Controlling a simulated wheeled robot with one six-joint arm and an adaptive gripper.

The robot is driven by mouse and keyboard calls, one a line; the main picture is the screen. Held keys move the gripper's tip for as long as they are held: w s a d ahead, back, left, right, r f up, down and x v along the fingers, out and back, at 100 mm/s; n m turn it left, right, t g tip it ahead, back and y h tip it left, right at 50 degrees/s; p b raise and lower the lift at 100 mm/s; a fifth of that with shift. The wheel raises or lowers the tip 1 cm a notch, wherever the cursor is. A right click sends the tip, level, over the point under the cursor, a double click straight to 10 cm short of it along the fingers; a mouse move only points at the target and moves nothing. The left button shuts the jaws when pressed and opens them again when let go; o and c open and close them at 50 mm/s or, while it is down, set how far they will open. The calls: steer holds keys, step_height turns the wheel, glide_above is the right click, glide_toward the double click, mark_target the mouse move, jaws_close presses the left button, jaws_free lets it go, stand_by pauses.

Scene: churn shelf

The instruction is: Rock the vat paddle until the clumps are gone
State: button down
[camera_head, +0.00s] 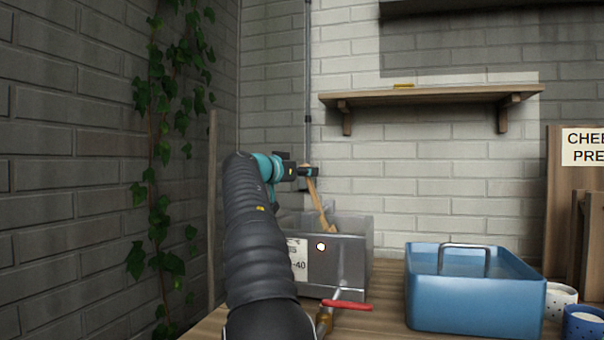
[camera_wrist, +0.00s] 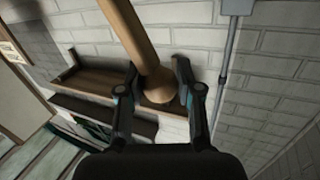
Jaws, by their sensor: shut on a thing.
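A grey metal vat (camera_head: 345,262) stands on the wooden table, with a white label and a small glowing light on its front. A wooden paddle (camera_head: 319,205) leans out of the vat, its top tilted to the left. My gripper (camera_head: 312,171) is at the upper end of the paddle, above the vat. In the wrist view my gripper (camera_wrist: 160,85) has its two fingers on either side of the round end of the paddle handle (camera_wrist: 135,35) and is shut on it. The inside of the vat is hidden by its front wall, so I cannot see any clumps.
A red-handled tap (camera_head: 345,304) sticks out at the vat's lower front. A wooden shelf (camera_head: 430,95) is on the wall above. Ivy (camera_head: 165,150) hangs at the left.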

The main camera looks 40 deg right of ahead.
steer(key=shift+s+d+r+m+y, duration=0.2)
steer(key=shift+s+d+m+y, duration=0.15)
steer(key=shift+s+m, duration=0.3)
steer(key=s+d+f+m+t+y+b, duration=0.1)
steer(key=s+d+m+y, duration=0.1)
steer(key=s+m, duration=0.3)
steer(key=shift+s+d, duration=0.85)
steer(key=shift+s, duration=0.2)
steer(key=c, duration=0.8)
jaws_free()
steer(key=v, duration=1.2)
steer(key=shift+s+r, duration=0.15)
